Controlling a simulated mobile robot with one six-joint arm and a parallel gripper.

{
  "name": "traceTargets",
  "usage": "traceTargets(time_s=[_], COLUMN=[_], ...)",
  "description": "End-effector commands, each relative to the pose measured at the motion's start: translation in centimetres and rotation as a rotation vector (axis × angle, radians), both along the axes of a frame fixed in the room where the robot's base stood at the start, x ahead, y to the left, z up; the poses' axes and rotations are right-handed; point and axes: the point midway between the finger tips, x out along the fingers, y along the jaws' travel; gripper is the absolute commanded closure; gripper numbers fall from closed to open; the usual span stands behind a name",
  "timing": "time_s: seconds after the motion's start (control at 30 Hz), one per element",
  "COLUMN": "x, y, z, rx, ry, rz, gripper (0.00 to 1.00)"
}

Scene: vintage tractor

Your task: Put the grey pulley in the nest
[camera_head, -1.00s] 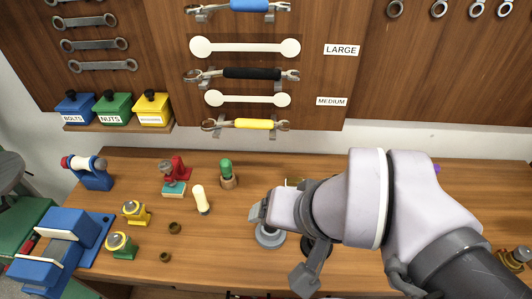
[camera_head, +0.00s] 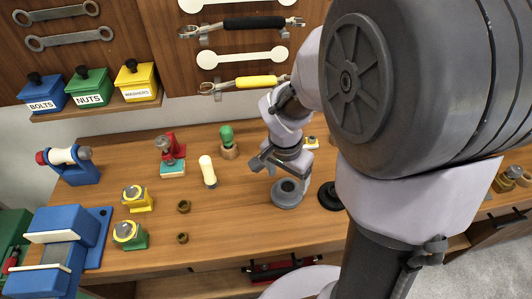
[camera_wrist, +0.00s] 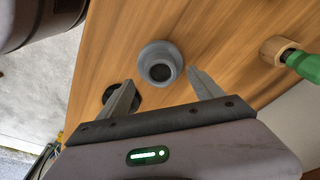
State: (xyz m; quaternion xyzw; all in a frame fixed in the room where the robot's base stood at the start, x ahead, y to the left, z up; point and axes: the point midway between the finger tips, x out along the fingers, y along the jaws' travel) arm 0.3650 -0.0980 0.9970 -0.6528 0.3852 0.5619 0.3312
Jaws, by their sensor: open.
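The grey pulley (camera_head: 287,193) stands on the wooden bench, a stepped round piece with a dark central hole. My gripper (camera_head: 279,163) is just above and behind it in the head view. In the wrist view the pulley (camera_wrist: 160,54) lies just beyond my open, empty fingers (camera_wrist: 161,76), roughly centred between their tips and apart from them. A black round piece (camera_head: 330,196) is right of the pulley; in the wrist view it (camera_wrist: 124,98) is partly behind the left finger. I cannot tell which thing is the nest.
A green-handled tool in a wooden holder (camera_head: 228,143) and a cream-handled piece (camera_head: 208,171) stand left of my gripper. Small brown rings (camera_head: 183,207) and a blue vise (camera_head: 62,250) are further left. My arm hides much of the bench's right side.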

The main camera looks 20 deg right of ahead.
Motion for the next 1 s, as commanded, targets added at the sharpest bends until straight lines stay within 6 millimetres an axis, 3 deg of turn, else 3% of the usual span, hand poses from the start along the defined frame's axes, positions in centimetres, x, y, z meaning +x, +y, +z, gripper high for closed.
traceTargets(time_s=[0.3,0.5,0.87,1.0], x=[0.4,0.5,0.5,0.5], y=[-0.9,-0.9,-0.9,-0.9], z=[-5.2,-5.0,-4.9,-4.9], rx=[0.000,0.000,0.000,0.000], ry=[0.001,-0.001,-0.001,-0.001], rz=[0.000,0.000,0.001,0.001], gripper=[0.24,0.26,0.97,1.00])
